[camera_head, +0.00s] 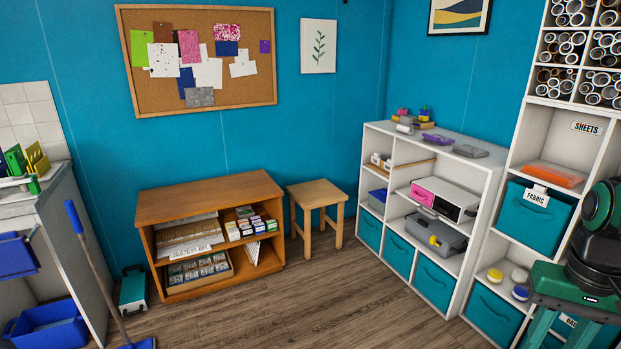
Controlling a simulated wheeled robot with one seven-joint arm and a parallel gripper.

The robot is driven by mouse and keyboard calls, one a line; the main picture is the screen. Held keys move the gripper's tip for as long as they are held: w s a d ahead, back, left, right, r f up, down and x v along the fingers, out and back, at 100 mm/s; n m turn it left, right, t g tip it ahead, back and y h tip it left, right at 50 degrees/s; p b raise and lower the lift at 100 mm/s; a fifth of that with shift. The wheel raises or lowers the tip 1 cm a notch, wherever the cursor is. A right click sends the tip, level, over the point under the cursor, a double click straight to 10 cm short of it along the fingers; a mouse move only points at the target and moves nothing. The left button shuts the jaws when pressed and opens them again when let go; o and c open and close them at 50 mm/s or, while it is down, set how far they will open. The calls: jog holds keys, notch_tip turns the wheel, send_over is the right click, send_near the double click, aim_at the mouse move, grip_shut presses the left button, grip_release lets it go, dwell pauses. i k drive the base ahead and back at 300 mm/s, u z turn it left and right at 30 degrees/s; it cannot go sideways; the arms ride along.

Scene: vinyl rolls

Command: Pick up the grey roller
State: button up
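Dark and green parts that look like my own arm show at the right edge, far from the cylinder.
A wooden stool (315,192) and a low wooden cabinet (205,196) stand left of the shelf. A broom (97,265) leans at left. The wooden floor (330,300) in the middle is clear.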

aim_at(405, 126)
jog(key=i, duration=1.25)
jog(key=z, duration=0.2)
jog(key=i, duration=1.3)
jog(key=z, duration=0.4)
jog(key=i, duration=0.8)
jog(key=z, duration=0.15)
